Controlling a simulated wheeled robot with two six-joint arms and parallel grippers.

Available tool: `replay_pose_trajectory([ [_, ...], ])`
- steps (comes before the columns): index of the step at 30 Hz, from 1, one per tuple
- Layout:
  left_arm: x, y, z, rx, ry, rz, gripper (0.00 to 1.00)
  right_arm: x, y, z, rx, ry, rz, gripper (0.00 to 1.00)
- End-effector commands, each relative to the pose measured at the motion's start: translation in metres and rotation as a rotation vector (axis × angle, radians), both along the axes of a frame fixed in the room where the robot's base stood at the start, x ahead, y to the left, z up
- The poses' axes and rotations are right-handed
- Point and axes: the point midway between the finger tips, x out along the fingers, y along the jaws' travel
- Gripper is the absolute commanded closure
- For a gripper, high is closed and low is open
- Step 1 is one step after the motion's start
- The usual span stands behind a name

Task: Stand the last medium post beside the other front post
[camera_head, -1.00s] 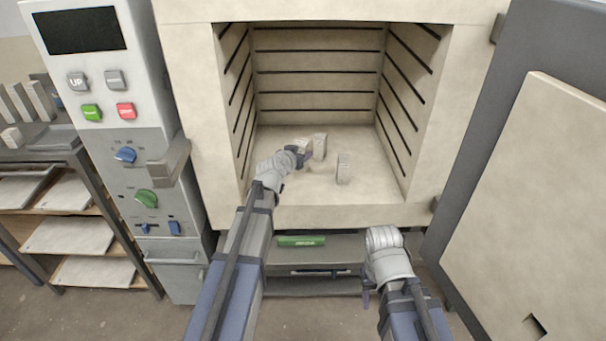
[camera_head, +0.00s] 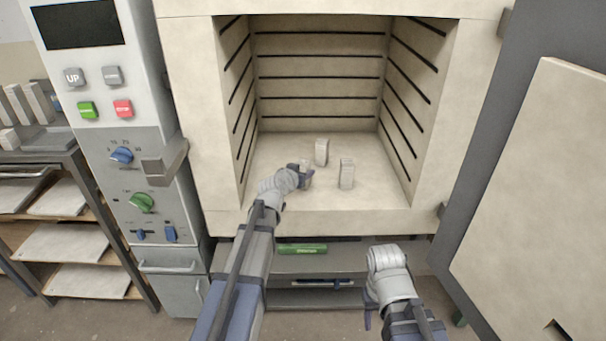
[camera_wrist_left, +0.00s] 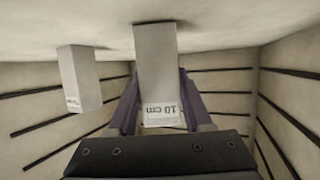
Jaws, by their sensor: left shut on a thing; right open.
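My left gripper (camera_head: 304,174) is inside the kiln, near the front left of its floor, shut on a pale post (camera_wrist_left: 157,65). In the left wrist view this post sits between the fingers, with an upside-down "10 cm" label; I cannot tell whether its base touches the floor. In the head view it is mostly hidden by the gripper. A front post (camera_head: 347,174) stands upright to the right, apart from the gripper. Another post (camera_head: 322,152) stands further back. One standing post (camera_wrist_left: 80,80) also shows in the left wrist view. My right gripper (camera_head: 368,318) is outside, low before the kiln, and empty.
The kiln floor (camera_head: 380,190) is clear at the right and back. Slotted walls (camera_head: 232,100) bound it at both sides. The kiln door (camera_head: 540,200) stands open at the right. A control panel (camera_head: 130,150) and a shelf rack (camera_head: 70,200) are at the left.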

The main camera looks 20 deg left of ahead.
Motion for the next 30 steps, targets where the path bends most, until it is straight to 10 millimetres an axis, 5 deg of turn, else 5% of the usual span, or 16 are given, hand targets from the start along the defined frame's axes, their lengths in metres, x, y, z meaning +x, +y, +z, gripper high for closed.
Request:
replay_pose_trajectory([
  [3, 0.0, 0.0, -0.004, 0.0, -0.001, 0.0, 1.0, 0.0, 0.0, -0.004, 0.0, 0.0, 0.0, 0.5],
  [4, 0.0, 0.0, -0.004, 0.0, 0.0, 0.0, 0.49, 0.0, 0.0, -0.004, 0.0, 0.0, 0.0, 0.5],
  [12, 0.0, 0.0, -0.003, 0.0, 0.0, 0.0, 0.2, 0.0, 0.0, -0.003, 0.0, 0.0, 0.0, 0.5],
  [22, -0.001, 0.0, 0.003, 0.0, 0.0, 0.0, 0.2, 0.0, 0.0, 0.003, 0.0, 0.0, 0.0, 0.5],
  [30, -0.053, 0.005, 0.024, 0.0, 0.0, 0.002, 0.2, 0.0, 0.0, 0.024, 0.0, 0.0, 0.0, 0.5],
])
